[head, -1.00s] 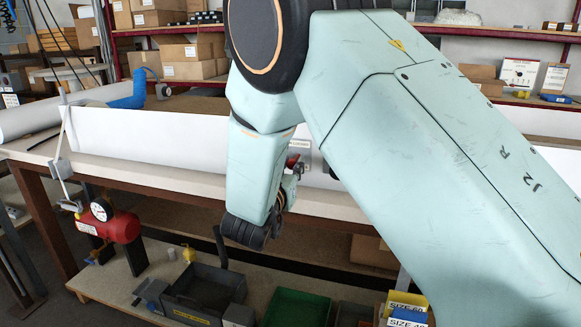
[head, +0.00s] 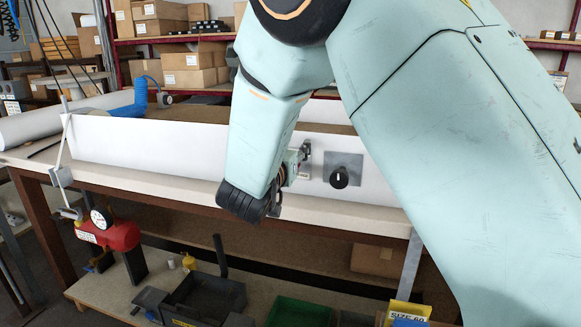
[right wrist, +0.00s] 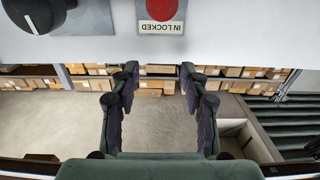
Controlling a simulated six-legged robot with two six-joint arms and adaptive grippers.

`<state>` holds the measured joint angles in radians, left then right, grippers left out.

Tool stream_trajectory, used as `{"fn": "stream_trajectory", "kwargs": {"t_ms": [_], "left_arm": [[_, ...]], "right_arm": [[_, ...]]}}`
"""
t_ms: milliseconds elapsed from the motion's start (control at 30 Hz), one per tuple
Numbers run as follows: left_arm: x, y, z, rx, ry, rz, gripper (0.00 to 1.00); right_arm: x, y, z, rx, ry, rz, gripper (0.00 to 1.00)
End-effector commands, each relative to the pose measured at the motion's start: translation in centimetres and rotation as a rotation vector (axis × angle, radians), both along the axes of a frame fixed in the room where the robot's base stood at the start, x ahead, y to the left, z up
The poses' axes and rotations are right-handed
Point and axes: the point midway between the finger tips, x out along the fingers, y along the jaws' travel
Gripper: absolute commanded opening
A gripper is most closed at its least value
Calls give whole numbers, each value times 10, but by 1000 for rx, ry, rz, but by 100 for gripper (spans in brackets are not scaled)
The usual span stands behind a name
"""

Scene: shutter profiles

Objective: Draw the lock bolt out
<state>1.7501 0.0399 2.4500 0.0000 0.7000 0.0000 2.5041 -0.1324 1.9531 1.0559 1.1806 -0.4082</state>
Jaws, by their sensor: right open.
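A white shutter profile (head: 150,143) lies along the bench. In the right wrist view, a red round piece (right wrist: 160,9) sits on a small plate (right wrist: 148,27) marked LOCKED IN, upside down, on the white face. It looks like the head of the lock bolt; its depth cannot be told. My right gripper (right wrist: 158,72) is open and empty, its two dark fingers pointing toward the white face, apart from the red piece. In the head view my right forearm hides most of the gripper and the bolt. My left gripper is out of view.
A black knob (head: 339,177) on a grey plate sits on the profile, right of my right wrist; it also shows in the right wrist view (right wrist: 32,12). A red tank with a gauge (head: 112,234) and a dark bin (head: 205,297) are below the bench (head: 190,183).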

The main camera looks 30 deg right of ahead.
Motion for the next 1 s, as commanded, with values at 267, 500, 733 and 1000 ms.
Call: {"fn": "stream_trajectory", "kwargs": {"t_ms": [267, 500, 733, 1000], "left_arm": [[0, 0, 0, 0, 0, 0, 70], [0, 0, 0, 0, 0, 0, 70], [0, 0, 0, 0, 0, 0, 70], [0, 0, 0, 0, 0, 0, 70]], "right_arm": [[0, -1, 30, 1, 1, 0, 45], [1, -1, 32, 1, 2, 0, 45], [1, -1, 32, 0, 1, 0, 45], [0, -1, 32, 0, 1, 0, 45]]}}
